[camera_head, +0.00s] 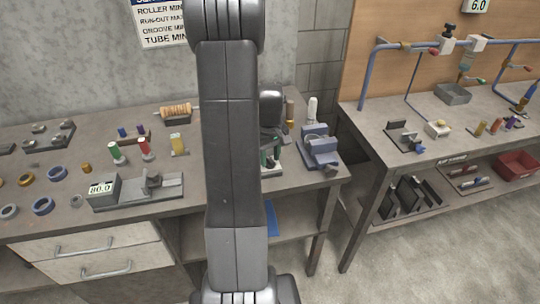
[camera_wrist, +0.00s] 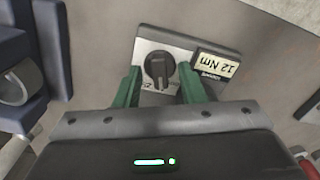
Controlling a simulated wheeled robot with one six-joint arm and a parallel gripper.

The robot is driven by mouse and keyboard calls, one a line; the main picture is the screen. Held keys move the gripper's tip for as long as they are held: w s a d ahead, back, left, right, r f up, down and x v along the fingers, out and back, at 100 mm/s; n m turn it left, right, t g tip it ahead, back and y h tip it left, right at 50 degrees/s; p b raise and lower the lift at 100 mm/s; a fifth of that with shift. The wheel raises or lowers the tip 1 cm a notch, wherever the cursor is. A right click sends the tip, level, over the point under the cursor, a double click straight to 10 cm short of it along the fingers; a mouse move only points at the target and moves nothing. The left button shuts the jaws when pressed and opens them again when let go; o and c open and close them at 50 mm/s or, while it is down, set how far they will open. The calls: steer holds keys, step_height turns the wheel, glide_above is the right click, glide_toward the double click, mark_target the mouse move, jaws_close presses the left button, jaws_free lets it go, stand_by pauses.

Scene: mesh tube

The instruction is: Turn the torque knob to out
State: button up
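The torque knob (camera_wrist: 157,71) is a dark round knob with a raised grip bar, set on a pale plate (camera_wrist: 149,47) in the wrist view. A small display (camera_wrist: 216,66) beside it reads 12 Nm, turned in the picture. The plate's markings are mostly too small to read. My gripper (camera_wrist: 158,76) is open, with one green finger left of the knob and one right. Gaps show between the fingers and the knob. In the head view, my arm hides the knob, and only part of my gripper (camera_head: 270,157) shows above the bench.
A blue vise (camera_head: 319,147) stands just right of my gripper on the left bench; a blue part (camera_wrist: 55,50) shows at the wrist view's left edge. A gauge reading 80.0 (camera_head: 101,189) and several spools and rings lie to the left. A second bench (camera_head: 375,122) stands at right.

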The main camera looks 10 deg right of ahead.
jaws_close()
steer(key=shift+n, duration=0.3)
steer(key=n+b, duration=0.1)
steer(key=n, duration=0.2)
steer(key=shift+b, duration=0.3)
steer(key=shift+r+n+b, duration=0.1)
steer(key=shift+n+b, duration=0.35)
steer(key=shift+n, duration=1.65)
jaws_free()
